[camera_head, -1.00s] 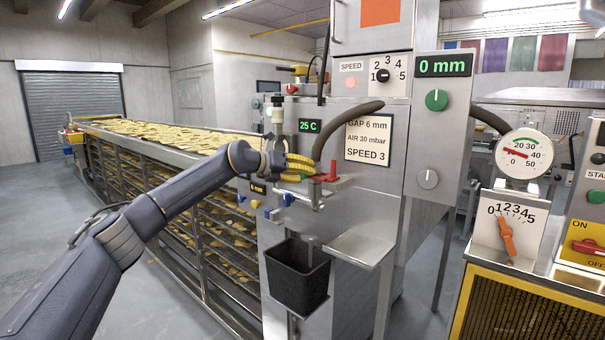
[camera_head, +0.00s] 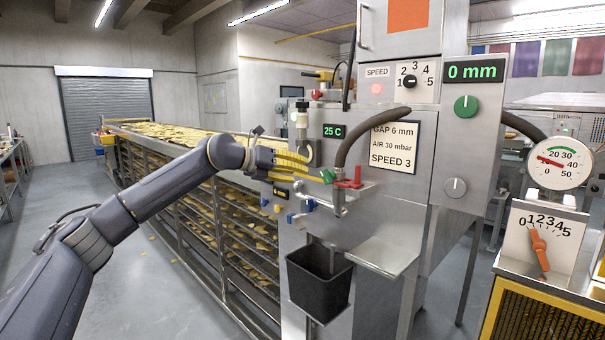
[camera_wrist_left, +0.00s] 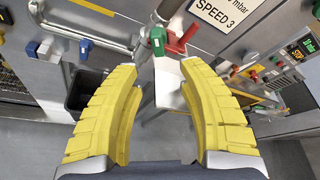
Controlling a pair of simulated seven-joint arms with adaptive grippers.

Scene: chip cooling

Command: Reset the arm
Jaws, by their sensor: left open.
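My left gripper (camera_head: 312,168), with yellow ribbed fingers, reaches in from the left in front of the steel machine (camera_head: 345,225). It is open and empty. In the left wrist view the two fingers (camera_wrist_left: 160,70) stand wide apart with nothing between them. A green lever handle (camera_head: 328,176) lies just beyond the fingertips, apart from them in the left wrist view. A red handle (camera_head: 350,179) is beside it on the pipe. My right gripper is not in view.
A black bin (camera_head: 318,285) and a steel shelf (camera_head: 385,252) stick out below the handles. A dark hose (camera_head: 355,120) curves above. A long rack of chips (camera_head: 215,215) stands behind my left arm.

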